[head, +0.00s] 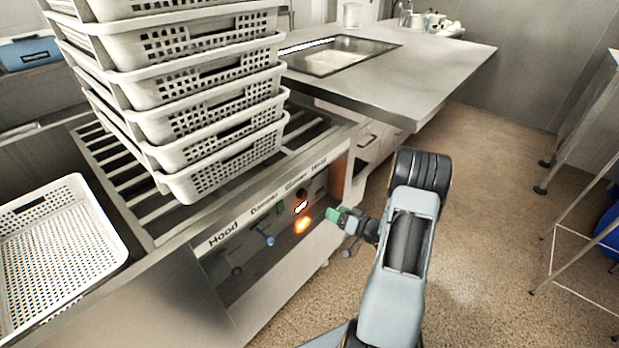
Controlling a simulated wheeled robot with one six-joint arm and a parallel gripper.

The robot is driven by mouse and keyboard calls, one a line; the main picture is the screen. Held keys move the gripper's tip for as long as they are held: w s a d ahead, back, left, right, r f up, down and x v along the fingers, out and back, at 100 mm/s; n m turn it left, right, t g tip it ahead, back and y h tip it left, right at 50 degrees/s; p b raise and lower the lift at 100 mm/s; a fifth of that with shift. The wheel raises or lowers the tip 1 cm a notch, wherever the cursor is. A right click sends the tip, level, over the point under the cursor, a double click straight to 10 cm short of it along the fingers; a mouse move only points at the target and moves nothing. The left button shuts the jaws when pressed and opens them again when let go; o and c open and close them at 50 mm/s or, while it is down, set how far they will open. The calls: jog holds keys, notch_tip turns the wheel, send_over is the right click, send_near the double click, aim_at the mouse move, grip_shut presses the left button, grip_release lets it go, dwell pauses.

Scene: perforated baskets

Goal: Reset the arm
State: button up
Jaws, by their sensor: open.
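My arm reaches up from the bottom of the head view, bends at a dark joint, and its end points left. My gripper (340,218) is open, small in the picture, with a green part at its tip. It is just right of the control panel (262,240) on the front of the metal unit. I cannot tell whether it touches the panel. I see nothing held in the gripper.
A tall stack of white perforated baskets (222,148) stands on the slatted top. Another white basket (60,240) lies at left. A metal counter (430,62) with a sink is behind. A metal rack (585,170) stands at right. The brown floor (490,200) between is clear.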

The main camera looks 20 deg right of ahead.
jog(key=s+d+f+g+h, duration=0.3)
jog(key=d+f+g+h, duration=0.25)
jog(key=f, duration=0.25)
notch_tip(320, 180, up, 4)
jog(key=s+d+m+g+h+p, duration=0.1)
jog(key=s+d+g+h+p, duration=0.1)
jog(key=s+g+h+p, duration=0.1)
jog(key=s+a+r+n+g+p, duration=0.1)
jog(key=s+a+r+p, duration=0.2)
jog(key=r, duration=1.1)
jog(key=s+a+r+n+g+y+p, duration=0.1)
jog(key=s+a+r+p, duration=0.3)
jog(key=a+r+p, duration=0.4)
jog(key=s+a+r+g+p, duration=0.1)
jog(key=s+a+r+p, duration=0.3)
jog(key=a+r, duration=1)
notch_tip(320, 180, up, 6)
jog(key=shift+s+a+r+n+p, duration=0.25)
jog(key=shift+n+p, duration=0.15)
jog(key=shift+p, duration=0.35)
jog(key=shift+y, duration=0.25)
